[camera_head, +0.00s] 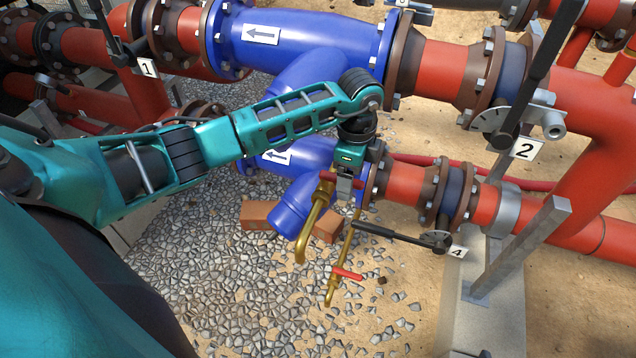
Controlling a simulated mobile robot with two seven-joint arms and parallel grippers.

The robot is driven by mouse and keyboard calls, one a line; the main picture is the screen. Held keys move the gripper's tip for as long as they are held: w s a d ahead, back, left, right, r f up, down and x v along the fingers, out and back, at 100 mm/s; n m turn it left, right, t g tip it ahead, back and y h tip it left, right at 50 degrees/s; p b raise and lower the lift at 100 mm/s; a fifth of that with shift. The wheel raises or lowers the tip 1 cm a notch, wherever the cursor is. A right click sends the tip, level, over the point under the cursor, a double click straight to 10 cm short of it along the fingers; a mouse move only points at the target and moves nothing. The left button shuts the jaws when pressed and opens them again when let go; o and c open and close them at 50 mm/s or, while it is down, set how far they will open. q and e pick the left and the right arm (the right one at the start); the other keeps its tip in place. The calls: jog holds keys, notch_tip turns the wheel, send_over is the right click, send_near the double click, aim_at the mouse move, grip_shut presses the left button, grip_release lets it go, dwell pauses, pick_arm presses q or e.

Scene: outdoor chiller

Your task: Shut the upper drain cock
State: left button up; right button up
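Two brass drain pipes hang below the blue strainer bodies. The upper brass drain pipe (313,222) bends down to the left. A small red part (327,176) shows at its top, right beside my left gripper, and looks like the end of a lever. The lower brass drain pipe (338,262) carries a red lever (347,273) lying across it. My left gripper (345,193) points down at the top of the upper drain pipe and hides much of the cock there. Its fingers are too small and covered to tell whether they touch or hold the lever. My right gripper is out of view.
The large blue strainer (305,38) and lower blue strainer (290,207) stand close behind and left. A black lever (390,233) by tag 4 (457,253) reaches toward the lower drain pipe. Bricks (258,215) lie on gravel. Open ground lies in front.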

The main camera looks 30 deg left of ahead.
pick_arm(q)
notch_tip(320, 180, up, 3)
jog(key=shift+f+p, duration=0.2)
jog(key=shift+p, duration=0.75)
jog(key=shift+r, duration=2)
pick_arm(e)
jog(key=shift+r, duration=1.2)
pick_arm(q)
notch_tip(320, 180, up, 13)
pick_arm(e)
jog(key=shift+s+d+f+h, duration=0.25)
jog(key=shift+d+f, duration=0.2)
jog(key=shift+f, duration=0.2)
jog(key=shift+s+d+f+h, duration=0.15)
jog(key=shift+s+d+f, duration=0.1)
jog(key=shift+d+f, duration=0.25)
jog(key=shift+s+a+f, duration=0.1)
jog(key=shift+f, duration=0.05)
